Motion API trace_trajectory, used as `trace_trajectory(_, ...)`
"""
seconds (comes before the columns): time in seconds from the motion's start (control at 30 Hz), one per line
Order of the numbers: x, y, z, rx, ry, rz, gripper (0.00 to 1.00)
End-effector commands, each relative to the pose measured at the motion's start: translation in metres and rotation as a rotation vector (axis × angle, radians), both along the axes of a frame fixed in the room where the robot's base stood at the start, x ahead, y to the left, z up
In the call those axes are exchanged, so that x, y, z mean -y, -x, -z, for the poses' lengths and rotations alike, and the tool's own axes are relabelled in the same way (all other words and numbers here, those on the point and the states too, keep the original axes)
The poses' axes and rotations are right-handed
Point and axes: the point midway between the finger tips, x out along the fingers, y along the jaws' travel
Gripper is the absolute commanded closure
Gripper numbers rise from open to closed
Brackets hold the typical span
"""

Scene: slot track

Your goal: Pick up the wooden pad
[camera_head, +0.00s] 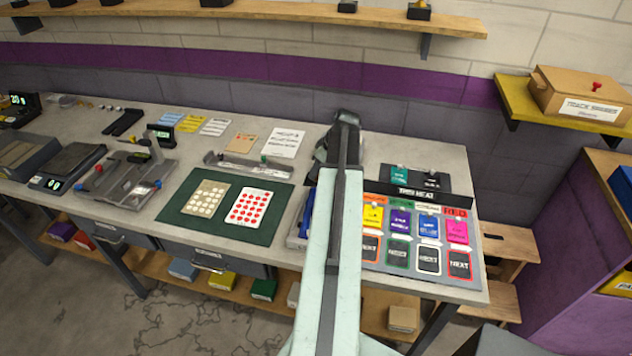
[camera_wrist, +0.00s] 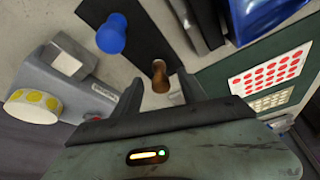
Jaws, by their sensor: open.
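In the wrist view, a small brown wooden-looking piece with a rounded knob, the likeliest wooden pad (camera_wrist: 160,78), stands at the end of a dark strip on the bench. My gripper (camera_wrist: 162,88) is open, with its two dark fingers pointing toward the piece and the piece showing between them. I cannot tell how far above it the fingers are. In the head view my arm covers this part of the bench. My wrist (camera_head: 322,155) shows there as a dark shape, and the fingers are hidden.
A blue knob (camera_wrist: 112,34) stands on the same strip. A grey dispenser (camera_wrist: 62,85) with a yellow-dotted roll (camera_wrist: 35,103) is at left. A green mat (camera_head: 181,210) holds dotted cards. A colour card board (camera_head: 380,250) lies right of my arm.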

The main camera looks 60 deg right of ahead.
Motion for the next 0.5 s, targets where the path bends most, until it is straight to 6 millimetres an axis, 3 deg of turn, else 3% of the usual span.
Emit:
trace_trajectory(0.03,0.001,-0.004,0.018,0.0,0.0,-0.001,0.51)
trace_trajectory(0.1,0.001,-0.008,0.028,0.0,0.0,-0.001,0.51)
trace_trajectory(0.37,0.001,-0.01,0.026,0.0,0.0,0.0,0.51)
trace_trajectory(0.5,0.001,-0.01,0.026,0.0,0.0,0.0,0.87)
